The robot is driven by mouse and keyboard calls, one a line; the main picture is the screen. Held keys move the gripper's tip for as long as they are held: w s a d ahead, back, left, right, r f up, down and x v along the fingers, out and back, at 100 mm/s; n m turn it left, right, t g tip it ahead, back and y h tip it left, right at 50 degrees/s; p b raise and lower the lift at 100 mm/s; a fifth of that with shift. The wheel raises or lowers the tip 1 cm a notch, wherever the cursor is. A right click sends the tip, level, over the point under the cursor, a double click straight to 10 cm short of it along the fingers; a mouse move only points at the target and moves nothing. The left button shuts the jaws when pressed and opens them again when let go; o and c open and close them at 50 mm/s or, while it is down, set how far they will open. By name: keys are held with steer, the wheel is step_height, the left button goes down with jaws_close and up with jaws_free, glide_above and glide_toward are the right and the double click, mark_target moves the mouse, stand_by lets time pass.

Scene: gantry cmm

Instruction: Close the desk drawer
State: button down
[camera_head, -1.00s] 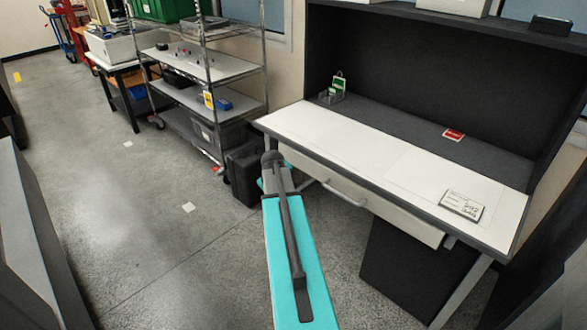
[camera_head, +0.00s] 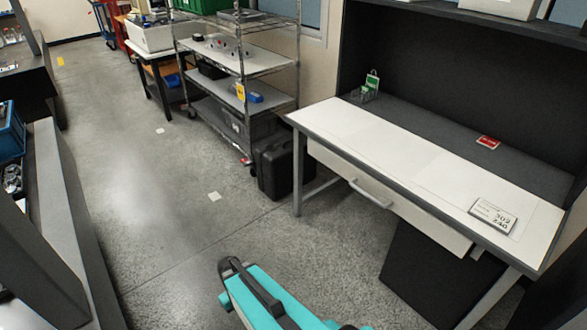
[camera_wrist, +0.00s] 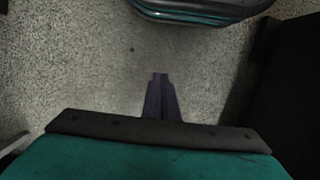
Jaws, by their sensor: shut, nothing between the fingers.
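The desk drawer has a white front (camera_head: 415,216) with a bar handle (camera_head: 370,195). It sits under the front edge of the white desk top (camera_head: 420,165) in the head view. Its top edge runs close under the desk edge, and I cannot tell how far it stands out. My teal arm is at the bottom of the head view, left of and apart from the drawer. My gripper (camera_wrist: 159,78) shows in the wrist view with its dark fingers together and empty, over speckled floor. The drawer and handle cannot be made out in the wrist view.
A dark panel (camera_head: 430,275) stands under the desk's right side. A black case (camera_head: 280,165) and a wire shelf rack (camera_head: 235,65) stand behind and left of the desk. Grey floor (camera_head: 185,225) is open left of the desk.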

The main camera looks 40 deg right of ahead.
steer(key=s+a+f+g, duration=0.3)
steer(key=s+a, duration=0.6)
steer(key=s, duration=0.5)
steer(key=shift+s+a+f+n, duration=0.2)
steer(key=shift+s+f+n, duration=0.15)
steer(key=shift+f, duration=0.1)
